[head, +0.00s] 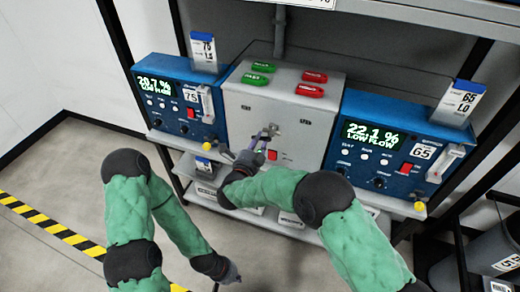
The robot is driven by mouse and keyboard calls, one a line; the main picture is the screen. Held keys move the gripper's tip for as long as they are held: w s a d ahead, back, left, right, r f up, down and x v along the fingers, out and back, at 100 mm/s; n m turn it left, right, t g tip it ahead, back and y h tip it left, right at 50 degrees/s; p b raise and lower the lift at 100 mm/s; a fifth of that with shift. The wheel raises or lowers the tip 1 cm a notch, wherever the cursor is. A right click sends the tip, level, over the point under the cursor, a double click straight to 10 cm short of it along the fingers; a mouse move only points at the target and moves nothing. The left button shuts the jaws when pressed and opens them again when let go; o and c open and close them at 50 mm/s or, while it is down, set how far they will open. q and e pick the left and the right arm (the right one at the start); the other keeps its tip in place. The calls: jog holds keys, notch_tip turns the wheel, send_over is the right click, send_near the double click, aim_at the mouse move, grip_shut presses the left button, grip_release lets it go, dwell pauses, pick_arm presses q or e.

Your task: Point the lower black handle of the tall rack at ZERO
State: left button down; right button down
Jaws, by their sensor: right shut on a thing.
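A grey cabinet (290,103) stands in the middle of the bench between two blue analysers. A small handle (274,128) sits on its front face, between small marks too fine to read. My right gripper (264,140) is shut on this handle, and its fingers hide part of it. I cannot tell for sure which way the handle points or whether it is the lower black one. I cannot make out any ZERO mark. My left gripper (232,277) hangs low over the floor, away from the cabinet; its fingers are too small to read.
The left blue analyser (170,118) reads 20.7 % LOW FLOW; the right one (385,165) reads 22.1 % LOW FLOW. Green and red tags (309,90) lie on the cabinet top. A red switch (272,155) is just below the handle. Grey bins (485,240) stand at the right.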

jog(key=shift+w+r+m+b, duration=0.1)
jog(key=shift+r+m+b, duration=0.1)
jog(key=shift+m+b, duration=0.45)
jog(key=shift+r+m+b, duration=0.15)
jog(key=shift+m+b, duration=0.35)
jog(key=shift+m, duration=0.15)
jog(key=c, duration=1)
grip_release()
jog(key=shift+c, duration=0.2)
jog(key=v, duration=1.2)
